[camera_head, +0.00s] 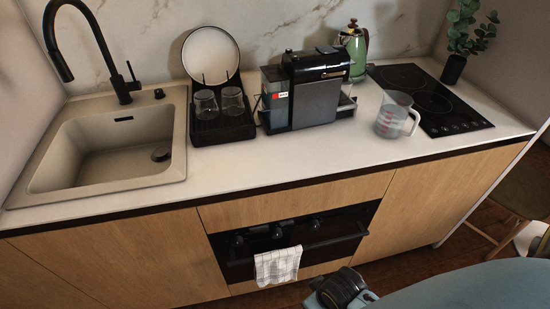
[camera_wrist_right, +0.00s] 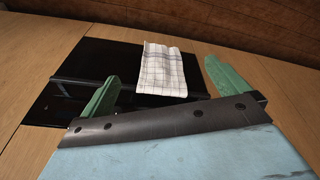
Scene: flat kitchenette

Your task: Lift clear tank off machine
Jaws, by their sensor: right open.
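The black and grey coffee machine (camera_head: 316,98) stands upright on the white counter, right of the glass tray. A see-through dark tank (camera_head: 272,112) appears to sit against its left side, with a red and white label on it. My right gripper (camera_head: 341,288) is low in front of the oven, well below and away from the machine. In the right wrist view its two green fingers (camera_wrist_right: 162,70) are spread apart with nothing between them. The machine and tank are not in that view. My left gripper is not in view.
A black tray (camera_head: 222,128) with two glasses and a round plate stands left of the machine. A measuring jug (camera_head: 393,115), hob (camera_head: 430,98) and green kettle (camera_head: 355,48) are to its right. A checked towel (camera_head: 278,265) hangs on the oven. The counter's front strip is clear.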

